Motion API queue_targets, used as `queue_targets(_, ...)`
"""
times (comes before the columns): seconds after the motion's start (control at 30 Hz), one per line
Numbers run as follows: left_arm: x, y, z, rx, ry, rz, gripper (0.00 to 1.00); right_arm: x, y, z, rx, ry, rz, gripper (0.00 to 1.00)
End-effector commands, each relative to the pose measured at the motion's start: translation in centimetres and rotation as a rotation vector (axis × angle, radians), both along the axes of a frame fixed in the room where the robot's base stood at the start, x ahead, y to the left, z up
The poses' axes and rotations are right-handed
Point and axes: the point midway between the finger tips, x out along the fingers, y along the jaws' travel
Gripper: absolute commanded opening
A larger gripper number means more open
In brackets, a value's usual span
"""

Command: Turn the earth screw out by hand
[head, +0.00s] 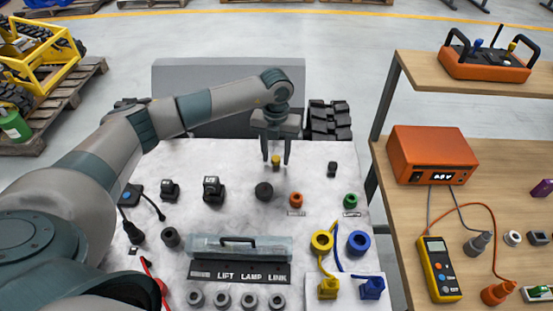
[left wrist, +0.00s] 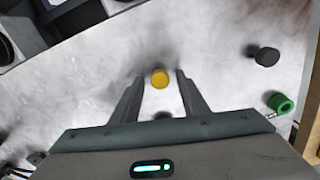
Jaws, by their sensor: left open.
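A small yellow round knob, which looks like the earth screw (head: 276,160), stands on the pale panel (head: 330,260) near its far edge. In the left wrist view the yellow knob (left wrist: 160,79) shows as a round top between the fingertips. My left gripper (head: 275,163) points down over it, open, with one finger on each side. In the wrist view a gap shows between the knob and each finger of the gripper (left wrist: 160,78). The knob's lower part and thread are hidden. My right gripper is not in view.
Near the knob are a black round knob (head: 264,191), an orange-red one (head: 296,199), a green one (head: 350,201) and a small black piece (head: 332,169). Yellow (head: 321,241) and blue (head: 358,242) rings sit front right. A wooden bench (head: 400,230) with a multimeter (head: 439,268) stands to the right.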

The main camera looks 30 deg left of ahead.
Motion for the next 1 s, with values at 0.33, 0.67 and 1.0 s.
queue_targets(0.33, 0.0, 0.0, 0.0, 0.000, 0.000, 0.002, 0.41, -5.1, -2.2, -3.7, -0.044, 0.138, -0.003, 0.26)
queue_targets(0.67, 0.0, 0.0, -0.2, 0.000, -0.001, -0.089, 0.41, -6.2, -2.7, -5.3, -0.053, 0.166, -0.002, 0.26)
queue_targets(1.0, 0.0, 0.0, -0.3, 0.001, 0.000, -0.318, 0.41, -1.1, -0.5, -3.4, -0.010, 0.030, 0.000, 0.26)
